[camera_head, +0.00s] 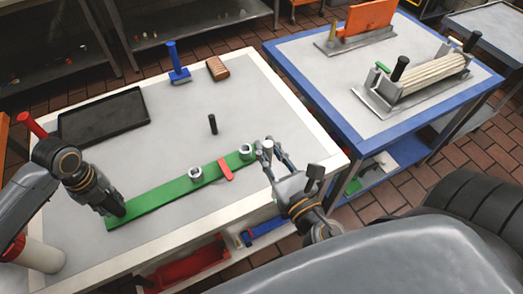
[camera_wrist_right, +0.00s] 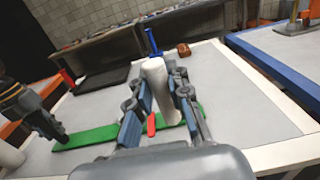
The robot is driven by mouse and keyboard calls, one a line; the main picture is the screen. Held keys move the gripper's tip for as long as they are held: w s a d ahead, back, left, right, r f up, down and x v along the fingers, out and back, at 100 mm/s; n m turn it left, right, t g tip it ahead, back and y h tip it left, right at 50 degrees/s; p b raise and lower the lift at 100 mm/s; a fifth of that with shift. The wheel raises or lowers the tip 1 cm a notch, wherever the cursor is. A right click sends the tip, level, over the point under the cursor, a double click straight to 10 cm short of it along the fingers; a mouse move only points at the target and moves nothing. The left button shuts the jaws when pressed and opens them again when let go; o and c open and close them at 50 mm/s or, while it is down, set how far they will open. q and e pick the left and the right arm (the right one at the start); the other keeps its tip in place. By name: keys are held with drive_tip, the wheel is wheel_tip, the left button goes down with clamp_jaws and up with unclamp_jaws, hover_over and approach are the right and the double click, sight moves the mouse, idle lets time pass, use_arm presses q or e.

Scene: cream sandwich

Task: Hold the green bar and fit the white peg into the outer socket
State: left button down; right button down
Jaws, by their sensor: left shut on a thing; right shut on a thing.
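The green bar (camera_head: 155,200) lies flat on the table, with one round grey socket (camera_head: 196,174) partway along it and an outer socket (camera_head: 246,151) near its right end. A red piece (camera_head: 225,170) lies across the bar between the sockets. My left gripper (camera_head: 117,208) is shut on the bar's left end. My right gripper (camera_head: 267,155) is shut on the white peg (camera_wrist_right: 158,90), just right of the outer socket in the head view. The peg looks roughly upright in the wrist view.
A black tray (camera_head: 104,117), a blue-handled tool (camera_head: 179,63), a brown block (camera_head: 217,68) and a small black peg (camera_head: 213,124) stand farther back on the table. A white cylinder (camera_head: 40,256) is at the front left. A blue-edged table (camera_head: 385,131) stands to the right.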

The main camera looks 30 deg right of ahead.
drive_tip(key=w+f+m+h, duration=0.2)
drive_tip(key=w+f+h, duration=0.15)
drive_tip(key=w, duration=0.95)
drive_tip(key=shift+w+d+f, duration=0.1)
drive_tip(key=shift+w+f, duration=0.1)
drive_tip(key=shift+f, duration=1.55)
drive_tip(key=shift+w+f, duration=0.15)
drive_tip(key=shift+f, duration=1.65)
drive_tip(key=shift+w+d+f, duration=0.1)
drive_tip(key=shift+w+f, duration=0.1)
drive_tip(key=shift+f, duration=1.55)
drive_tip(key=c, duration=1.3)
unclamp_jaws()
drive_tip(key=shift+f, duration=0.1)
drive_tip(key=shift+o, duration=0.2)
drive_tip(key=v, duration=1.2)
drive_tip(key=shift+a+r, duration=0.15)
drive_tip(key=shift+r, duration=0.2)
